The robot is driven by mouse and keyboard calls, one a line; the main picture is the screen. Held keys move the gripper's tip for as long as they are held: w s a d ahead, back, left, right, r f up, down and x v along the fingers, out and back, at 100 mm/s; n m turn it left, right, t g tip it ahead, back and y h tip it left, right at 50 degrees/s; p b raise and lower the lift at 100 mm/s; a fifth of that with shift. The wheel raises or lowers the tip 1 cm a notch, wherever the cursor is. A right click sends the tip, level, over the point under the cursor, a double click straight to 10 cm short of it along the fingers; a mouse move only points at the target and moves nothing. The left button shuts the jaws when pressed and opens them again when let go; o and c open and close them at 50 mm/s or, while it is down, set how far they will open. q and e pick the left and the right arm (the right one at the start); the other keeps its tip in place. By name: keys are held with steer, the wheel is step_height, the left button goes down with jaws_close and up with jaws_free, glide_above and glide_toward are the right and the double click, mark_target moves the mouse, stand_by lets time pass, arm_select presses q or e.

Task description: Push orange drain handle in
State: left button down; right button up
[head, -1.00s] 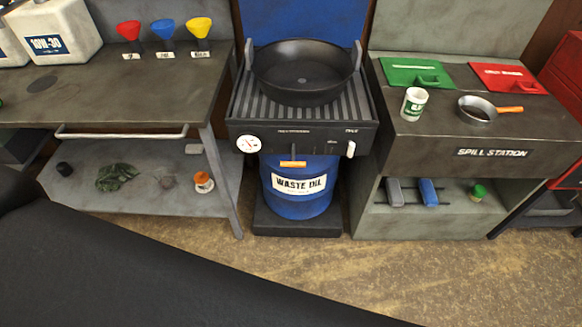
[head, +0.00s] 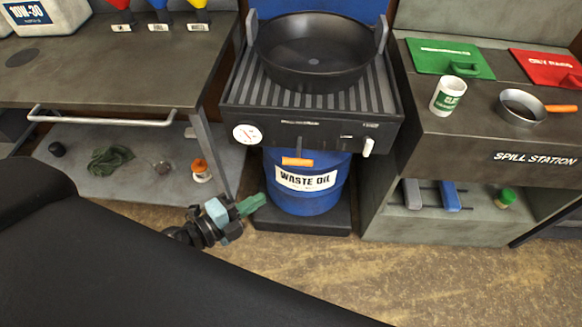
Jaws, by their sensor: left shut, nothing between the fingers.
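The orange drain handle (head: 298,162) is a short flat bar on a thin stem below the front of the grey drain unit (head: 305,125). It stands out just above the blue waste oil drum (head: 308,193). My left gripper (head: 260,201) is low, to the left of the drum and below the handle. Its green fingers are shut and empty and point right toward the drum; whether they touch it I cannot tell. My right gripper is not in view.
A black pan (head: 314,58) sits on the unit's ribbed top. A round gauge (head: 246,134) and a white lever (head: 368,146) are on its front. The left bench (head: 100,90) has a front rail (head: 100,120). The spill station (head: 500,140) stands right. Floor in front is bare.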

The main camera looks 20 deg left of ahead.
arm_select(q)
steer(key=shift+r, duration=0.1)
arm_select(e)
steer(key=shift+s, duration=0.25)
arm_select(q)
steer(key=p, duration=0.1)
glide_toward(302, 164)
steer(key=d, duration=0.4)
steer(key=w, duration=0.3)
steer(key=w+a+f+b, duration=0.1)
steer(key=w, duration=0.1)
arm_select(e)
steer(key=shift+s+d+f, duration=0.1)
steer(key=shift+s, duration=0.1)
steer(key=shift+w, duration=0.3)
arm_select(q)
steer(key=w, duration=0.1)
steer(key=w+a, duration=0.1)
steer(key=w, duration=0.3)
steer(key=shift+a+r, duration=0.2)
steer(key=shift+a, duration=0.15)
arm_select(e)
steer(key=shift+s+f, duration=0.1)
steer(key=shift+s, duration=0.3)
